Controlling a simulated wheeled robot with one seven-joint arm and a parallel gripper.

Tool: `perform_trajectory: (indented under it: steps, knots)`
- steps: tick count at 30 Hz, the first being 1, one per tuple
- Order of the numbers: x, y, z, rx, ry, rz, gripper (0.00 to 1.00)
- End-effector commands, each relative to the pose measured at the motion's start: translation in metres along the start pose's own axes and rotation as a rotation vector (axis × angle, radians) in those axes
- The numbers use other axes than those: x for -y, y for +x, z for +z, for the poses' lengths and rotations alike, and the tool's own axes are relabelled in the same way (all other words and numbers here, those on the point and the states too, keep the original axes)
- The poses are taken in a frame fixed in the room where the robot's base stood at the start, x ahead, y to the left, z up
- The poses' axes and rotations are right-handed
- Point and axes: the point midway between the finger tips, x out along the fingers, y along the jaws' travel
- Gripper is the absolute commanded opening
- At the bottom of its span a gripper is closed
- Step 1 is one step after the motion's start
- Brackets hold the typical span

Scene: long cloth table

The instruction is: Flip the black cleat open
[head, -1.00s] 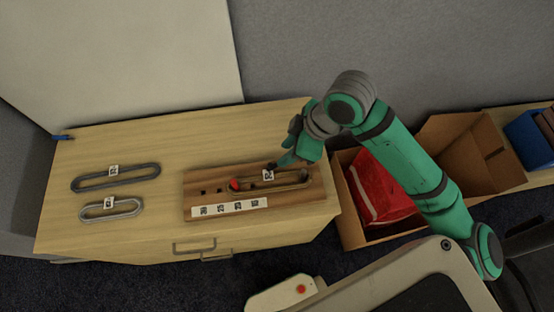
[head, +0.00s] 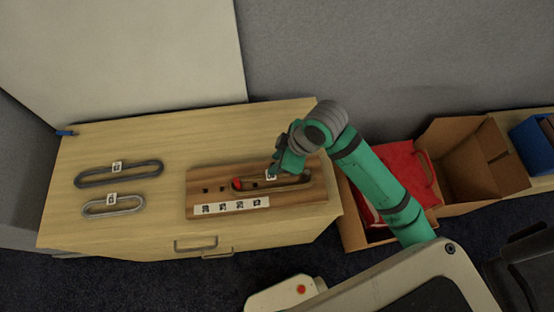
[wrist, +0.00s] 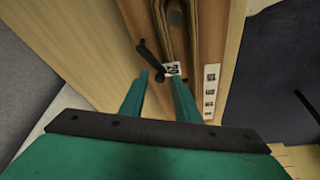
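The black cleat (wrist: 149,57) shows in the wrist view as a short dark lever on the wooden board (wrist: 207,50), beside a tan looped band and close to a white number tag (wrist: 172,69). In the head view my gripper (head: 274,172) is over the right half of the board (head: 305,203), and the cleat cannot be made out there. In the wrist view my gripper (wrist: 160,80) has its two fingers apart with nothing clearly held between them. The cleat's lower end and the tag appear just beyond the fingertips; contact cannot be told.
The tan band (head: 296,185) loops around a red round piece (head: 237,183) on the board. Dark (head: 119,174) and grey (head: 112,205) loops lie at the table's left. An open cardboard box (head: 356,233) with a red item stands right of the table (head: 150,228).

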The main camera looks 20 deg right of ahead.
Motion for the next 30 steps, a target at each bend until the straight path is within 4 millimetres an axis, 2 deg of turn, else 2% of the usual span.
perform_trajectory:
  steps: [1, 3, 11, 22, 30]
  knots:
    - [0.0, 0.0, 0.0, 0.0, 0.0, 0.0, 0.15]
    - [0.0, 0.0, 0.0, 0.0, 0.0, 0.0, 0.0]
    - [-0.001, 0.0, -0.001, 0.0, 0.027, 0.012, 0.0]
    - [-0.009, 0.004, -0.01, -0.001, 0.303, 0.126, 0.0]
    - [-0.013, 0.004, -0.011, 0.0, 0.39, 0.163, 0.0]
